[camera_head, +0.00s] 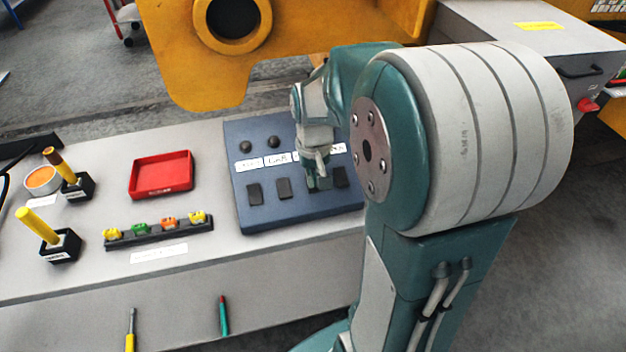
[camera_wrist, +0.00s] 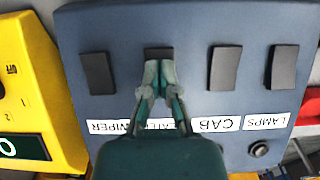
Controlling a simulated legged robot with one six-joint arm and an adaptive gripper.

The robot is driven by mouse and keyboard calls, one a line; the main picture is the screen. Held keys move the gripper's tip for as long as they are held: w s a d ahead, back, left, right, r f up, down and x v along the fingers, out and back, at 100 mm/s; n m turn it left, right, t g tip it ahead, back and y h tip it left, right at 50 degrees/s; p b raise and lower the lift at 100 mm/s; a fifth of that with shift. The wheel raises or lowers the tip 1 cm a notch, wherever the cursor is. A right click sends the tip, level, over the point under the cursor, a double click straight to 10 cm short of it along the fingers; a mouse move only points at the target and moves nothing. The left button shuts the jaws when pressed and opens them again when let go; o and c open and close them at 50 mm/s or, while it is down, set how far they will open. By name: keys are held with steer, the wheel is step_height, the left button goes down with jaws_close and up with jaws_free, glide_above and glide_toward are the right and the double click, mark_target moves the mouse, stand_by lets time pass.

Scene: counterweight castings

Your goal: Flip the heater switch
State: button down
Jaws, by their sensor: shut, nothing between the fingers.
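The blue switch panel (camera_head: 299,212) lies on the grey bench and fills most of the wrist view (camera_wrist: 190,25). It carries a row of dark rocker switches above upside-down labels in the wrist view. The heater switch (camera_wrist: 158,52) is second from the left there, with its label partly covered by my gripper. My gripper (camera_wrist: 159,76) is shut and empty, its fingertips over the lower part of that switch; I cannot tell whether they touch it. In the head view my gripper (camera_head: 318,184) points down at the panel and hides this switch.
The wiper switch (camera_wrist: 99,73) and cab switch (camera_wrist: 224,68) flank it closely; the lamps switch (camera_wrist: 283,67) is farther right. Round knobs (camera_head: 246,147) stand behind the labels. A red tray (camera_head: 161,175) and a clip rack (camera_head: 160,233) lie left. A yellow casting (camera_head: 185,60) rises behind.

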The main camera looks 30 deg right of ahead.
steer(key=shift+r, duration=3.5)
steer(key=shift+s, duration=0.1)
